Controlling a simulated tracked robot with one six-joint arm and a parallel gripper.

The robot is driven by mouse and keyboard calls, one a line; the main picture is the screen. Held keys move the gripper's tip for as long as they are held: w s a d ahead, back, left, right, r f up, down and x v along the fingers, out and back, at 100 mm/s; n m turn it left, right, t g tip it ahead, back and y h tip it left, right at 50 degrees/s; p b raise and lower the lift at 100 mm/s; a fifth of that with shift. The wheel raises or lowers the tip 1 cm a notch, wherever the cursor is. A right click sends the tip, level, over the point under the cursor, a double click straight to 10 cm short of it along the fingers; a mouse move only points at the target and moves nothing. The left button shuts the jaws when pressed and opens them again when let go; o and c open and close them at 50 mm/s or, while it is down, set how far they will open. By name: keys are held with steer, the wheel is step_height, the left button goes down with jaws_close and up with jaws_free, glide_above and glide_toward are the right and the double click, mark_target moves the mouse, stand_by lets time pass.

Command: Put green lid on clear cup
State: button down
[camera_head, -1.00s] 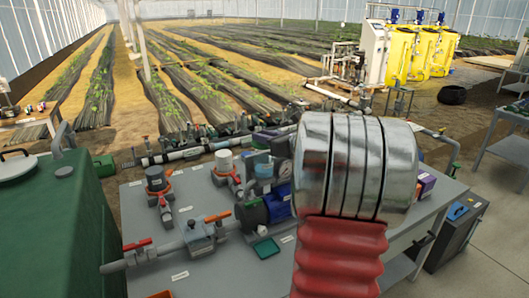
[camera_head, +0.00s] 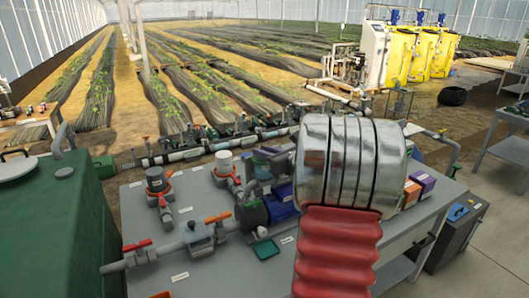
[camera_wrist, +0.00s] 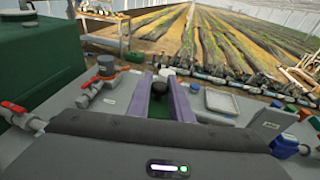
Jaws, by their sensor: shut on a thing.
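My gripper (camera_wrist: 163,90) shows in the wrist view as two purple-grey fingers, shut on a dark green piece with a round black knob (camera_wrist: 157,88), which looks like the green lid. It is held above the grey bench, partly hidden by the wrist housing. A pale, rectangular, light-rimmed container (camera_wrist: 221,101) sits to the right of the fingers, apart from them; I cannot tell whether it is the clear cup.
The grey bench (camera_head: 180,284) carries valves with red and orange handles (camera_head: 203,232), a blue pump (camera_head: 280,203) and purple and orange boxes (camera_head: 423,183). A large green tank (camera_head: 60,235) stands at the left. Pipes run along the bench's far side.

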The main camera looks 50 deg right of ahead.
steer(key=c, duration=1.6)
jaws_free()
steer(key=shift+s+r, duration=0.15)
steer(key=shift+s, duration=0.25)
steer(key=v, duration=1.1)
steer(key=shift+s+a, duration=0.1)
steer(key=shift+a, duration=0.05)
